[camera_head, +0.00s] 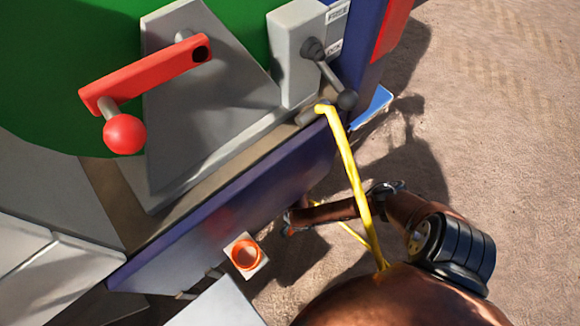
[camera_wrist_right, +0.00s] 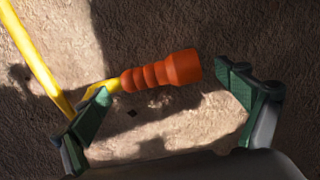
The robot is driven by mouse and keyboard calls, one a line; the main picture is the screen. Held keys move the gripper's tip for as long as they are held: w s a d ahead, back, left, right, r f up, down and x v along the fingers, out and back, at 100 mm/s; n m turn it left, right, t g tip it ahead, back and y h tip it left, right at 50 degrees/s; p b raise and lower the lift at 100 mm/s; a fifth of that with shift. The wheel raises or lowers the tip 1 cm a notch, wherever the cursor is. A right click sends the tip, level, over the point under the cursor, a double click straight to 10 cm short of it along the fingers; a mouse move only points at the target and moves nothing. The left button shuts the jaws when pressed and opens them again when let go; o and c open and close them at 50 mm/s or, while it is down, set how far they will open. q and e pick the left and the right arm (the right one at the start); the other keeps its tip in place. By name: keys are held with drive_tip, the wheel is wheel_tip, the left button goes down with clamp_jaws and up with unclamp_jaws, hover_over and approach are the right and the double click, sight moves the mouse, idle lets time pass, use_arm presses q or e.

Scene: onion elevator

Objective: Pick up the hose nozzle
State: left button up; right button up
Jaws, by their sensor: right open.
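The hose nozzle, an orange ribbed piece with a wider end, shows in the right wrist view (camera_wrist_right: 162,74). A short yellow end joins it on the left. My right gripper (camera_wrist_right: 164,92) is open with its green-padded fingers on either side of the nozzle, left finger near the yellow end, right finger near the wide end. I cannot tell whether either finger touches it. My left gripper is out of view.
The machine has a green body (camera_head: 60,60), a red crank handle (camera_head: 145,75), a black-knobbed lever (camera_head: 330,75) and a blue side panel (camera_head: 235,200). An orange round socket (camera_head: 246,255) sits on a pale plate below. Open sandy ground (camera_head: 500,120) lies to the right.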

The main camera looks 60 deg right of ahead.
drive_tip(key=shift+c, duration=0.4)
drive_tip(key=c, duration=1.5)
drive_tip(key=shift+o, duration=0.2)
